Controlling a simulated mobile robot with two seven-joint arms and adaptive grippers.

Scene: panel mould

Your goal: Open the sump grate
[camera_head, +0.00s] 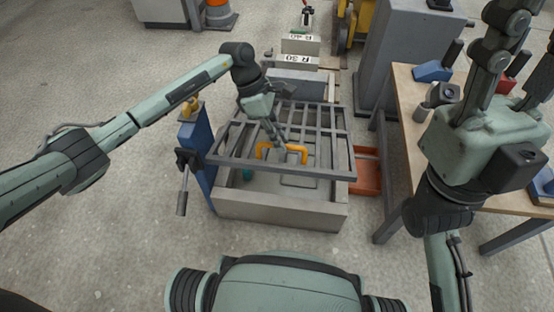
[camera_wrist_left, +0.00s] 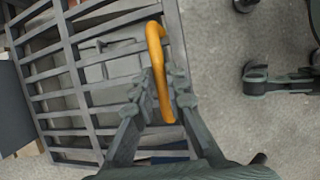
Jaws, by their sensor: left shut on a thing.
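The sump grate (camera_head: 343,155) is a grey barred frame with a yellow-orange handle (camera_head: 302,151) near its front edge. The grate's front edge is raised above the rim of the grey sump box (camera_head: 280,213), and the inside of the box shows beneath it. My left gripper (camera_head: 276,142) is shut on the handle. In the left wrist view the handle (camera_wrist_left: 155,45) passes between the two fingers (camera_wrist_left: 165,95). My right gripper (camera_head: 525,55) is raised at the right, fingers up, apart and empty, far from the grate.
A wooden-topped bench (camera_head: 404,100) with blue items stands at the right. A grey cabinet (camera_head: 405,50) stands behind it. A blue post with a lever (camera_head: 181,200) is at the box's left side. A red-orange tray (camera_head: 367,175) lies right of the box. Floor in front is clear.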

